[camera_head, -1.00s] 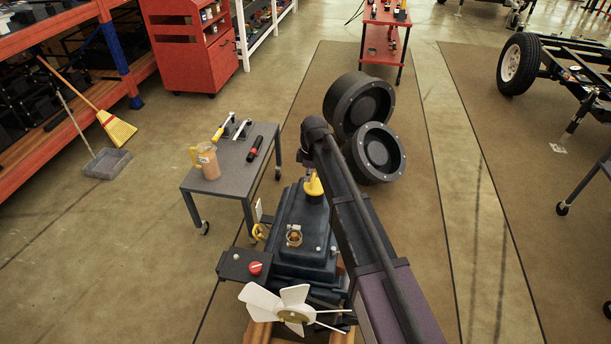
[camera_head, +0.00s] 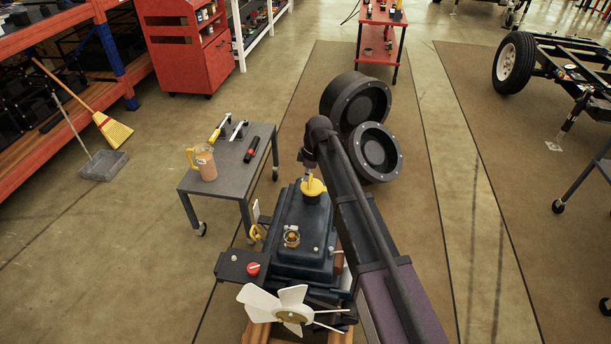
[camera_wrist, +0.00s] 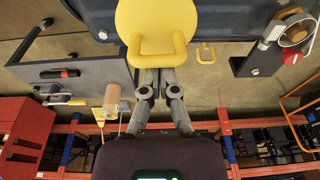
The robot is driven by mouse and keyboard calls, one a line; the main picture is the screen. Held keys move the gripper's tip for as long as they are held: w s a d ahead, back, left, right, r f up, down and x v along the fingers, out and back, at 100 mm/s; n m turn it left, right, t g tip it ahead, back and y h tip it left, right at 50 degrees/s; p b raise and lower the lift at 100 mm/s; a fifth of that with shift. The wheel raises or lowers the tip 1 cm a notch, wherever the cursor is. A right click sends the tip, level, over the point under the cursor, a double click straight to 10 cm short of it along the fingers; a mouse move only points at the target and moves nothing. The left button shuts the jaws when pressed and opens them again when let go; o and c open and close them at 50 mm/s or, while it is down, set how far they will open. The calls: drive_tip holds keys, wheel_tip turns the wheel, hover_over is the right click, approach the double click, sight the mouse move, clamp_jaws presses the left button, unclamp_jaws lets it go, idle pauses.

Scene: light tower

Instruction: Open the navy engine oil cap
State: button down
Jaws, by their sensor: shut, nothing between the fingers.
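The engine (camera_head: 300,238) is navy. A yellow oil cap (camera_head: 313,188) sits on a dark neck at the far end of its top. In the wrist view the cap (camera_wrist: 158,12) is a yellow disc with a loop-shaped handle facing my gripper. My gripper (camera_head: 310,175) is over the cap in the head view. In the wrist view the gripper (camera_wrist: 158,74) has its fingers close together at the loop, with nothing held. I cannot tell whether the tips touch the loop or lie inside it.
A brass fitting (camera_head: 292,236) stands on the engine's top, and a red knob (camera_head: 253,268) is at its near left. A white fan (camera_head: 285,306) is at the front. A grey cart (camera_head: 230,165) with a jug and tools stands left.

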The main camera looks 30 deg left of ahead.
sight(311, 178)
drive_tip(key=shift+d+r, duration=0.2)
drive_tip(key=shift+w+d+r+g+y, duration=0.1)
drive_tip(key=shift+d+r+g+y, duration=0.15)
drive_tip(key=shift+y, duration=0.3)
drive_tip(key=shift+w+d+r+g+y, duration=0.15)
drive_tip(key=shift+d+y, duration=0.2)
drive_tip(key=shift+y, duration=0.2)
drive_tip(key=shift+w+d+r+g+y+b, duration=0.1)
drive_tip(key=shift+d+r+g+y+b, duration=0.15)
drive_tip(key=shift+d+y, duration=0.3)
drive_tip(key=shift+w+d+r+g+y+b, duration=0.15)
drive_tip(key=shift+d+y+b, duration=0.2)
drive_tip(key=shift+y, duration=0.3)
drive_tip(key=w+d+f+g+y+b, duration=0.1)
drive_tip(key=d+y+b, duration=0.3)
drive_tip(key=b, duration=0.7)
drive_tip(key=w+d+f+g+y+b, duration=0.1)
drive_tip(key=w+d+g+y+b, duration=0.1)
drive_tip(key=d+y+b, duration=0.3)
drive_tip(key=g+y+b, duration=0.1)
drive_tip(key=y+b, duration=0.3)
drive_tip(key=b, duration=0.2)
drive_tip(key=shift+d, duration=0.2)
drive_tip(key=shift+f, duration=0.15)
drive_tip(key=shift+d+r, duration=0.1)
drive_tip(key=shift+r, duration=0.15)
